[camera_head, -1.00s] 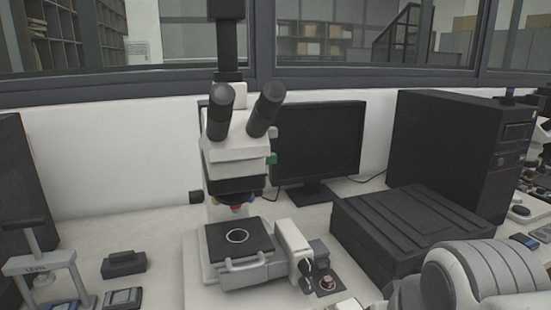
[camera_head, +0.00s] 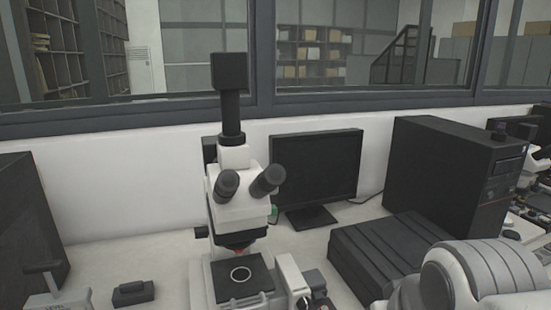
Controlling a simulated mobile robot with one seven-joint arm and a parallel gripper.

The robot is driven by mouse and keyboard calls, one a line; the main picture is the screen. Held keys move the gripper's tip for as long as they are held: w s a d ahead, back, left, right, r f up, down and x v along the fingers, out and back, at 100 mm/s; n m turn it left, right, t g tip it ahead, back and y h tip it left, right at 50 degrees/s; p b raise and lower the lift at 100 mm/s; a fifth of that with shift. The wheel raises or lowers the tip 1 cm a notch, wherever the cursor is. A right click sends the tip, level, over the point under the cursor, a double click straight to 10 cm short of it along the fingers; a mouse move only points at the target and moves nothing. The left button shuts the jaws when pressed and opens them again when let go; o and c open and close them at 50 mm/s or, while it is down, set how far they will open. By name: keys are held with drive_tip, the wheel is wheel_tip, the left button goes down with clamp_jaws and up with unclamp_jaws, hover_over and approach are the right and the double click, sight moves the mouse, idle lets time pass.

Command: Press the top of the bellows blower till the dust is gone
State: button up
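I cannot make out a bellows blower or any dust in this view. A microscope (camera_head: 238,205) with two dark eyepieces and a black top camera stands at the middle of the bench. Its dark stage (camera_head: 241,275) carries a pale ring. My white arm (camera_head: 485,280) fills the lower right corner. My gripper is outside the picture, so its state does not show.
A hand press (camera_head: 50,297) is cut off at the lower left, beside a small black block (camera_head: 133,292). A monitor (camera_head: 317,175), a computer tower (camera_head: 450,180) and a ribbed black box (camera_head: 390,255) stand behind and right.

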clamp_jaws()
idle(1.4)
